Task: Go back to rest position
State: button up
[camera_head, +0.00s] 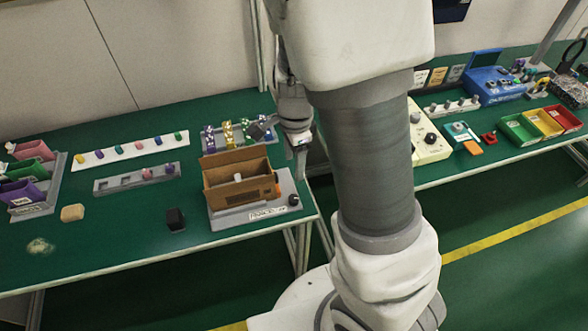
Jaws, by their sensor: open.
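My gripper (300,145) shows just left of my large white and grey arm, in the upper middle of the head view. It is above the right end of the left green table (120,245), to the right of a brown open box (240,200). Its jaws are open, and I see nothing held between them. My arm stands folded in front of the gap between the two tables and hides part of them.
The brown box sits on a grey scale-like base (285,203). A black block (175,219) and a tan block (73,213) lie nearby. The right table carries a blue case (490,85) and coloured bins (520,130). Green floor (500,280) is clear at lower right.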

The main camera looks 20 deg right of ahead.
jog(key=shift+r, duration=1.05)
